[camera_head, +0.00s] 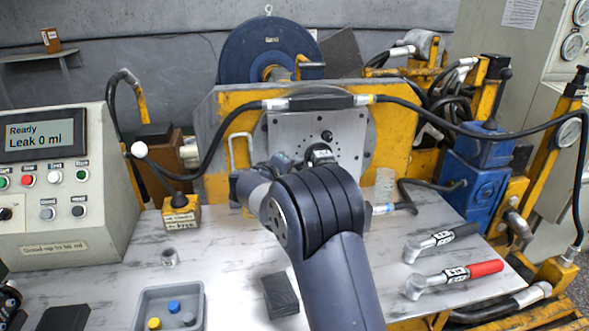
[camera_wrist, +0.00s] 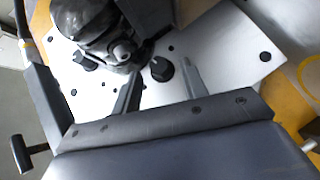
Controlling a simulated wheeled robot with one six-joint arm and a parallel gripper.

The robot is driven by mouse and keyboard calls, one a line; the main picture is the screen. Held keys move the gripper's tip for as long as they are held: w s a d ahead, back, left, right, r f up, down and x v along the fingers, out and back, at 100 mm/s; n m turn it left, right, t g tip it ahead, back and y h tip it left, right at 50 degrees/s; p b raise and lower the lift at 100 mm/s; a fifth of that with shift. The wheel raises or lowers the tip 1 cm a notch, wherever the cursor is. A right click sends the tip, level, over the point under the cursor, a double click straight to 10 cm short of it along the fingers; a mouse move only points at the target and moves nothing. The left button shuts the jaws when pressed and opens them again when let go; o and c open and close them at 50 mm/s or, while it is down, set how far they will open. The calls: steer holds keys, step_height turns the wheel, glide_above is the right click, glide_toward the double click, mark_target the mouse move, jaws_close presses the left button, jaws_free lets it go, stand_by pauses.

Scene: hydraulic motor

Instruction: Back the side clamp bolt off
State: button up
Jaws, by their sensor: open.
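The grey mounting plate (camera_head: 350,135) with dark holes stands upright at the back of the bench. It also fills much of the wrist view (camera_wrist: 225,50). A dark metal motor body (camera_wrist: 90,25) sits against it. My arm hides the gripper in the head view.
Two torque wrenches, one black-handled (camera_head: 440,242) and one red-handled (camera_head: 455,278), lie at right. A control box (camera_head: 55,185) reads Ready, Leak 0 ml. A grey tray (camera_head: 150,293) holds coloured caps. A black hose (camera_head: 460,128) arches across the fixture.

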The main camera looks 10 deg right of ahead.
steer(key=shift+w+d+f, duration=0.15)
steer(key=shift+w+d, duration=0.2)
steer(key=shift+w, duration=0.05)
jaws_close()
